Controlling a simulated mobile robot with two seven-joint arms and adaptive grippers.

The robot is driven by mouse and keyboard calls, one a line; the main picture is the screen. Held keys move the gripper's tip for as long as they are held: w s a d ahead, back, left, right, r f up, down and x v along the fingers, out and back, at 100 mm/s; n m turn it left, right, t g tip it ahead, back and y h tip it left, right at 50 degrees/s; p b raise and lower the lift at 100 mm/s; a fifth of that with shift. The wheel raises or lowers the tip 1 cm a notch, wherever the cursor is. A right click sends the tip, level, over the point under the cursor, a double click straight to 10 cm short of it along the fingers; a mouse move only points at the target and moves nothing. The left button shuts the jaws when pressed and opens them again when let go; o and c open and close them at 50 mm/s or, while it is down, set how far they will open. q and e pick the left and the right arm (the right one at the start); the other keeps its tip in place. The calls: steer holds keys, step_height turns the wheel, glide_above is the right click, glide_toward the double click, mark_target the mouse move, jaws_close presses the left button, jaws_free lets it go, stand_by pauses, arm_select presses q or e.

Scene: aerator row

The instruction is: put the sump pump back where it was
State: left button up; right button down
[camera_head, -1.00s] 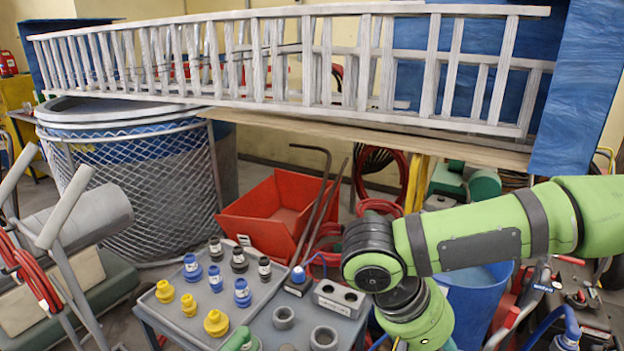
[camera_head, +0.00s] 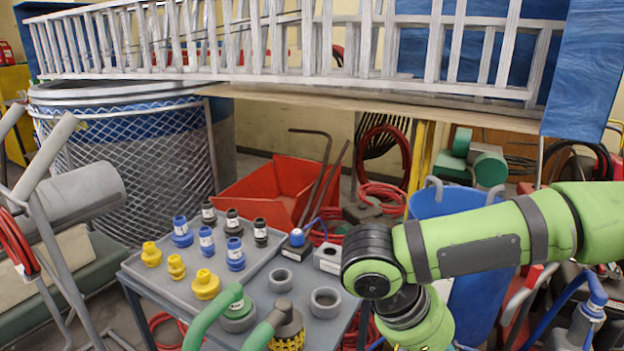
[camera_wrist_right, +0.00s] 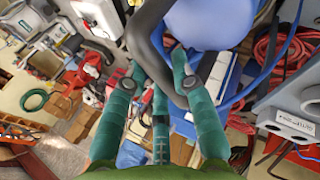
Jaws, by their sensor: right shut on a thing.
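In the right wrist view, a dark, thick loop handle (camera_wrist_right: 152,48) runs between my green fingers. Beside it is a large rounded pale-blue body (camera_wrist_right: 212,22), cut off by the top edge; I take the two for the sump pump. My right gripper (camera_wrist_right: 160,70) is shut on the handle. In the head view my right arm reaches in from the right and bends down. Its gripper and the pump are hidden or below the picture there.
A grey table (camera_head: 262,308) bears a tray (camera_head: 140,268) of blue, black and yellow fittings, grey rings (camera_head: 281,280), a blue-topped block (camera_head: 296,240) and a two-hole grey box (camera_head: 328,260). A blue bin (camera_head: 425,200) stands behind my arm. A ladder (camera_head: 300,82) spans the back.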

step_height(320, 180, down, 16)
steer(key=b, duration=1.4)
steer(key=shift+r, duration=0.1)
arm_select(q)
steer(key=w+f+b, duration=0.1)
steer(key=w, duration=0.5)
steer(key=shift+d+f+t, duration=0.3)
steer(key=shift+d+t, duration=0.1)
arm_select(e)
steer(key=shift+f, duration=0.35)
arm_select(q)
steer(key=shift+w, duration=0.1)
steer(key=c, duration=0.6)
steer(key=shift+a, duration=0.15)
arm_select(e)
steer(key=shift+a, duration=0.1)
